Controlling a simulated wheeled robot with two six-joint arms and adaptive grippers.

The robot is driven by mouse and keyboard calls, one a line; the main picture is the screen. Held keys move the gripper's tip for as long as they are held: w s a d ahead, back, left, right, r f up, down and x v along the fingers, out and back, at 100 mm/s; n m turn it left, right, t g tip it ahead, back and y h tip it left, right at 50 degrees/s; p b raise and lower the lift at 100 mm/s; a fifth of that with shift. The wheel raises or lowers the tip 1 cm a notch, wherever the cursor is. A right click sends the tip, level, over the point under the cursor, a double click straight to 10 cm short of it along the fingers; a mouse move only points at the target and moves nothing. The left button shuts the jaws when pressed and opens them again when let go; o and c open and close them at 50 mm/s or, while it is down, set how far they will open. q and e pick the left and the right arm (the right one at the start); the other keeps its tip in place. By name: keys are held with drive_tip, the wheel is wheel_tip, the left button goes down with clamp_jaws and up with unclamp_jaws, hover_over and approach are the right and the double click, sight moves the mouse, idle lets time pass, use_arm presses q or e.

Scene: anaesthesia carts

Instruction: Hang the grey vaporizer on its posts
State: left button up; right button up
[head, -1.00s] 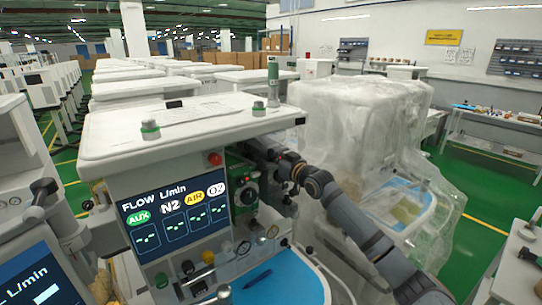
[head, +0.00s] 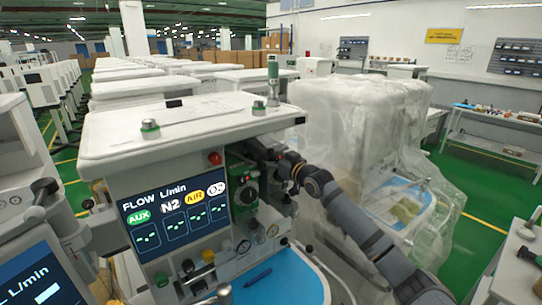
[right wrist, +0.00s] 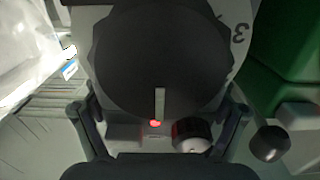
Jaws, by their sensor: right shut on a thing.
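The grey vaporizer fills the middle of the right wrist view, with its big dark dial (right wrist: 150,60) and pale numbered body (right wrist: 238,30) facing me. My right gripper (right wrist: 160,112) is shut on it, one finger on each side. In the head view my right gripper (head: 265,152) is at the cart's front, just right of the green vaporizer (head: 238,178). My own arm mostly hides the grey vaporizer there. Its posts and rear are hidden, so I cannot tell whether it touches them. My left gripper is not in view.
The cart has a white top (head: 190,120), a flow screen (head: 175,215) and several knobs below. A blue work surface (head: 285,282) with a pen (head: 258,278) lies in front. A plastic-wrapped cart (head: 360,120) stands close on the right.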

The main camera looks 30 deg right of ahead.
drive_tip(key=shift+f+b, duration=0.8)
drive_tip(key=shift+f, duration=0.2)
idle(0.5)
drive_tip(key=o, duration=1.4)
drive_tip(key=shift+o, duration=1.2)
drive_tip(key=shift+s+a, duration=0.1)
drive_tip(key=shift+s, duration=0.05)
drive_tip(key=shift+f, duration=0.25)
drive_tip(key=shift+r, duration=0.15)
